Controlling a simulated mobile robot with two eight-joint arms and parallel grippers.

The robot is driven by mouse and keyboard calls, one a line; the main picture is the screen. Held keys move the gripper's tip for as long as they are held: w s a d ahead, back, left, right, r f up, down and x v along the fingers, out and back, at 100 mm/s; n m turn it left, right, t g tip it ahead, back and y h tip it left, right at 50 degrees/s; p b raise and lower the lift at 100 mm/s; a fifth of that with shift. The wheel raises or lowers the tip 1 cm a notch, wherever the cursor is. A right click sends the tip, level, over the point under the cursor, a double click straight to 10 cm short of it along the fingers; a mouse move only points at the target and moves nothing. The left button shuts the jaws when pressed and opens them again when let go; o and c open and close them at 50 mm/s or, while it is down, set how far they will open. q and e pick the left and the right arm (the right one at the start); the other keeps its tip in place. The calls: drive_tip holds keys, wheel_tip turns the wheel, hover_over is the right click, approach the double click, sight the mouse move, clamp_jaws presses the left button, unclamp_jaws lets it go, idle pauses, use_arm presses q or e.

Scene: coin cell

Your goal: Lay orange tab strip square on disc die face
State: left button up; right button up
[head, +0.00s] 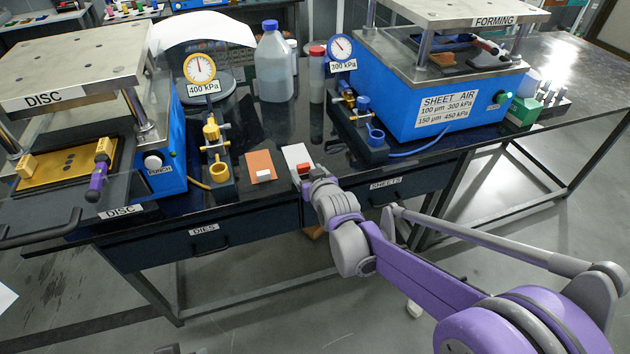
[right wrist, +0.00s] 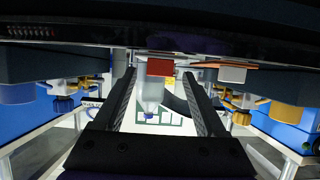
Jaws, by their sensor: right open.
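A white strip (head: 296,154) with a red-orange tab (head: 303,168) lies on the dark bench. Beside it on the left lies an orange strip (head: 260,162) with a white tab (head: 263,174). My right gripper (head: 301,179) is at the near end of the white strip. In the right wrist view its open fingers (right wrist: 160,75) stand either side of the red-orange tab (right wrist: 160,67); contact cannot be told. The disc die's gold face (head: 65,168), with dark round spots, lies under the left press marked DISC. My left gripper is not in view.
A purple-handled tool (head: 97,180) stands at the gold plate's right edge. A yellow regulator (head: 215,150) stands between the disc press and the strips. A blue regulator (head: 365,130) and the blue forming press (head: 425,95) stand to the right. Bottles (head: 273,65) stand behind.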

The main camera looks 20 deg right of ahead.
drive_tip(key=v, duration=1)
drive_tip(key=s+d+f+g, duration=0.1)
drive_tip(key=s+f+g, duration=0.35)
drive_tip(key=s, duration=0.85)
drive_tip(key=s+f+g, duration=0.4)
drive_tip(key=s+f, duration=0.2)
drive_tip(key=s, duration=0.6)
wheel_tip(320, 180, up, 6)
drive_tip(key=p, duration=0.6)
drive_tip(key=shift+w+d, duration=0.2)
drive_tip(key=shift+w, duration=0.25)
drive_tip(key=shift+w+t, duration=0.15)
drive_tip(key=shift+t, duration=0.1)
drive_tip(key=shift+c, duration=1.2)
